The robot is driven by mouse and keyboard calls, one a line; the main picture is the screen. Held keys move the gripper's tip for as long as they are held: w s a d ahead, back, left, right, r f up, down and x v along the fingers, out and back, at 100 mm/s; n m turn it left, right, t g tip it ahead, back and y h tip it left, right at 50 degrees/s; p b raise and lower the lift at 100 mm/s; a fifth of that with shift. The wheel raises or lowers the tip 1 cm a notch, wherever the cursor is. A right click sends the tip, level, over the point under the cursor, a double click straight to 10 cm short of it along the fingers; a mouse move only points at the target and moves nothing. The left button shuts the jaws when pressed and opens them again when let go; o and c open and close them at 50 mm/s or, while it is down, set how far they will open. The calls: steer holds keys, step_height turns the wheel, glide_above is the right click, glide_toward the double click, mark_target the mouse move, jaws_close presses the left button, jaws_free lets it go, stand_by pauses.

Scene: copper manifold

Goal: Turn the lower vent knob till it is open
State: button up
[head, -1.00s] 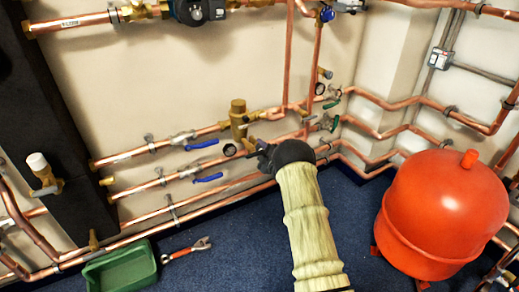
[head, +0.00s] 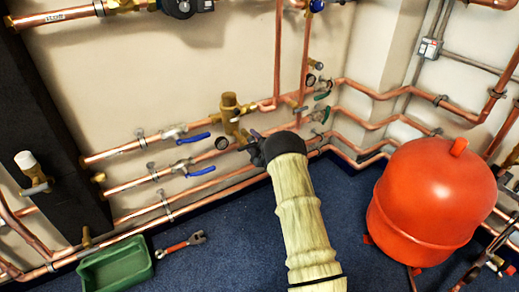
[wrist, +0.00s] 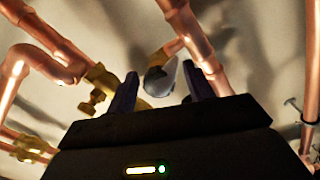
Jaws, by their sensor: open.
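In the wrist view a short rounded knob (wrist: 160,78) with a grey face sits on a copper stub between my two fingers. I take it to be the lower vent knob; whether the fingers touch it I cannot tell. My gripper (wrist: 160,88) is open, one dark finger on each side of it. In the head view my gripper (head: 249,144) is at the pipes, just right of and below a brass valve body (head: 229,106). The black wrist hides much of what lies behind it, and I cannot make out the knob there.
Copper pipes flank the fingers closely, with a brass fitting (wrist: 97,88) on the left in the wrist view. Blue lever handles (head: 193,138) are to the left in the head view. A red tank (head: 432,200) stands right; a green tray (head: 115,266) and wrench (head: 181,243) lie on the floor.

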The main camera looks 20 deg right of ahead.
steer(key=p+v, duration=0.6)
steer(key=v, duration=1.1)
steer(key=shift+r, duration=0.2)
steer(key=s+a+r+m+g+h+p, duration=0.1)
steer(key=s+r+m+g+h+p, duration=0.15)
steer(key=r+m, duration=0.3)
steer(key=s+a+r+m+g+h+p, duration=0.1)
steer(key=s+r+m+g+h, duration=0.2)
steer(key=r, duration=0.4)
steer(key=s+a+r+m+g+p, duration=0.1)
steer(key=s+a+r+m+g, duration=0.2)
steer(key=s, duration=0.5)
steer(key=s+a+r+m+g+p, duration=0.1)
steer(key=s+a+r+m+g, duration=0.15)
steer(key=s, duration=0.55)
steer(key=s+a+r+m+g, duration=0.2)
steer(key=s+a+r+g, duration=0.15)
steer(key=s, duration=0.45)
step_height(320, 180, up, 38)
steer(key=p, duration=3.8)
steer(key=shift+d, duration=0.4)
